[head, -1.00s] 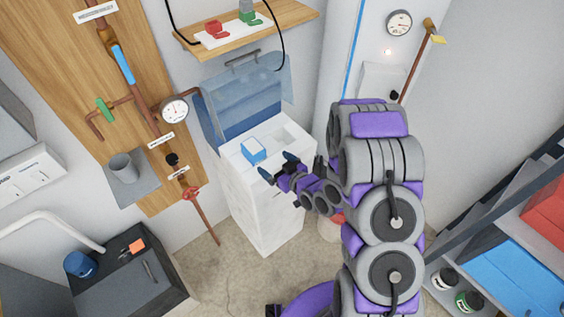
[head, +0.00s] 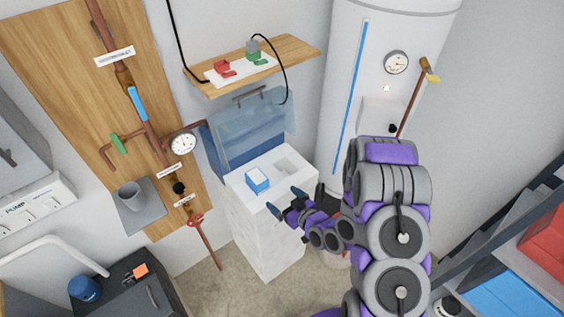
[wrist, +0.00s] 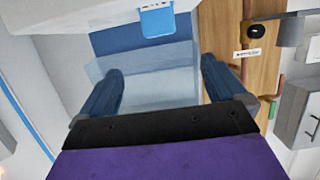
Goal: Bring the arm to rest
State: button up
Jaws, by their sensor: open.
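My gripper (head: 286,203) is open and empty in the head view, just in front of the right side of a white cabinet (head: 262,240). My purple and grey arm stretches down the right of that view. In the wrist view, my gripper's two dark blue fingers (wrist: 160,90) stand apart with nothing between them. A small blue and white box (head: 258,179) sits in a recess in the cabinet's top, apart from the fingers. It also shows at the top of the wrist view (wrist: 157,20).
A translucent blue lid (head: 250,127) stands open behind the cabinet. A wooden shelf (head: 290,58) with red and green plugs is above. A white tank (head: 350,110) stands behind my arm. Pipes with a gauge (head: 183,145) are on the left, a dark bench (head: 120,290) at lower left.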

jog(key=s+d+r+m+g+h+b, duration=0.1)
jog(key=s+d+r+g+h+b, duration=0.2)
jog(key=d, duration=0.4)
jog(key=s+d+r+m+g+h+b, duration=0.1)
jog(key=s+d+r+g+h, duration=0.25)
jog(key=d+r+h, duration=0.3)
jog(key=s+a+r+m+g+b, duration=0.1)
jog(key=s+r+g, duration=0.1)
jog(key=s, duration=0.7)
jog(key=s+a+r+m+g+y+b, duration=0.1)
jog(key=s+r, duration=0.4)
jog(key=s, duration=0.5)
jog(key=s+a+r+m+g+b, duration=0.1)
jog(key=s+a+r+m+g, duration=0.1)
jog(key=s, duration=0.8)
jog(key=shift+s+r+m+g, duration=0.2)
jog(key=shift+r+m+g, duration=0.2)
jog(key=shift+r+g, duration=0.65)
